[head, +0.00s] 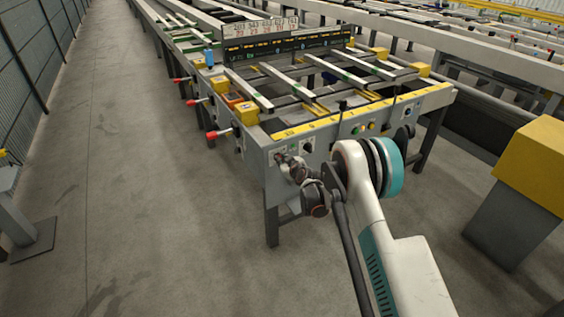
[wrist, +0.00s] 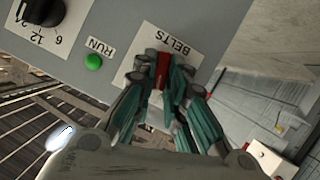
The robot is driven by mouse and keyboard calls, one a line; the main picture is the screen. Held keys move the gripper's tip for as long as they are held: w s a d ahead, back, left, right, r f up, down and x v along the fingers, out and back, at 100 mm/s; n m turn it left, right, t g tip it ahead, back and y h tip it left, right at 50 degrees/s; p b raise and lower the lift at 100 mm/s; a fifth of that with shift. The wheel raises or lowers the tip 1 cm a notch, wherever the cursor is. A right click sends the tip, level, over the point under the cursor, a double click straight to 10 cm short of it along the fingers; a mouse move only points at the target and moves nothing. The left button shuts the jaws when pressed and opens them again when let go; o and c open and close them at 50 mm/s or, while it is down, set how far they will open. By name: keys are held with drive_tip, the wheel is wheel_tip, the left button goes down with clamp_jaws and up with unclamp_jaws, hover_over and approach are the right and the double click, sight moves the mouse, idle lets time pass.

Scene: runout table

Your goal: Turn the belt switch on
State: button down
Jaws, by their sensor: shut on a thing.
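The belt switch has a red handle (wrist: 162,66) on a white plate marked BELTS (wrist: 178,39), which appears upside down in the wrist view. My gripper (wrist: 166,82) has its teal fingers closed around the handle, one on each side. The handle lies roughly upright in that picture; its on or off marks are hidden behind the fingers. In the head view, my gripper (head: 286,160) is at the left end of the runout table's front panel (head: 275,180), and it hides the switch there.
A green button (wrist: 93,62) marked RUN and a black dial (wrist: 42,8) sit beside the switch. Red-tipped handles (head: 211,135) stick out from the table's left side. A yellow-topped post (head: 545,160) stands at right. The floor (head: 130,200) at left is clear.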

drive_tip(key=m+g+y, duration=0.1)
drive_tip(key=m, duration=0.1)
drive_tip(key=m+y, duration=0.2)
drive_tip(key=m, duration=0.1)
drive_tip(key=d+m+g+y, duration=0.1)
drive_tip(key=m+y, duration=0.1)
drive_tip(key=m, duration=0.1)
drive_tip(key=shift+w+f+g, duration=0.2)
drive_tip(key=shift+w+g, duration=0.1)
drive_tip(key=shift+m, duration=0.3)
idle(0.3)
drive_tip(key=c, duration=1.6)
unclamp_jaws()
drive_tip(key=v, duration=1.2)
drive_tip(key=shift+w+d+f, duration=0.1)
drive_tip(key=shift+d, duration=0.05)
